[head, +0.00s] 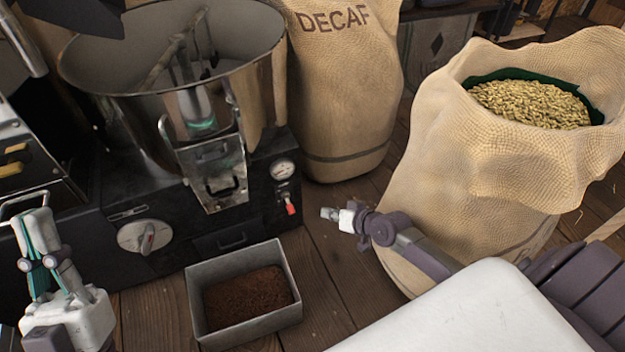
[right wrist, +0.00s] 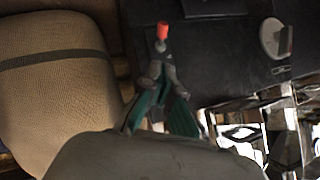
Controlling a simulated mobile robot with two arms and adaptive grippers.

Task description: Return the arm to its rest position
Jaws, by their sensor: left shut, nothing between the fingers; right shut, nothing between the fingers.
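My right arm reaches in from the lower right of the head view, bent over the front of the open sack. Its gripper (head: 333,214) is shut and empty, above the floor between the machine and the sack. In the right wrist view the gripper (right wrist: 161,72) shows grey fingertips brought together and green finger sides. A red-tipped lever (head: 289,206) on the machine is left of it in the head view; it also shows just beyond the fingertips in the right wrist view (right wrist: 162,31). My left gripper (head: 33,215) points up at the far left, shut and empty.
A dark roasting machine (head: 235,240) with a large round metal pan (head: 120,85) fills the left. A grey metal bin (head: 289,322) of brown grounds sits on the floor. A DECAF sack (head: 345,90) and an open sack (head: 470,170) of pale beans stand behind and right.

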